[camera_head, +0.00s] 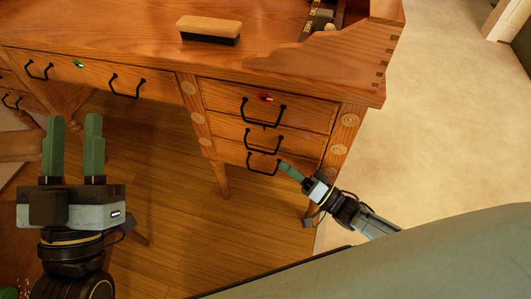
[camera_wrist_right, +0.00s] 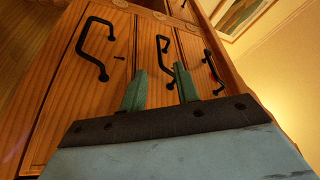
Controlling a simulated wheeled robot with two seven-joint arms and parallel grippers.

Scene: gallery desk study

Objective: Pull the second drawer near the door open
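The wooden desk's right pedestal holds a stack of drawers with black bar handles: an upper drawer (camera_head: 225,98) with a red-tagged key, a second drawer (camera_head: 222,126) and a lower drawer (camera_head: 232,153). All look shut. My right gripper (camera_head: 285,166) is beside the right end of the lowest visible handle (camera_head: 263,170). In the right wrist view its green fingers (camera_wrist_right: 160,90) are apart, and the middle handle (camera_wrist_right: 163,50) reaches down between their tips; contact cannot be told. My left gripper (camera_head: 73,135) is open and empty, left of the pedestal, in front of the desk.
A brush-like block (camera_head: 210,28) lies on the desktop, and a raised wooden organiser (camera_head: 335,55) stands at its right. A wide drawer (camera_head: 100,77) with a green-tagged key is left of the pedestal. Wooden floor (camera_head: 185,215) is open below; pale floor (camera_head: 430,130) is clear at right.

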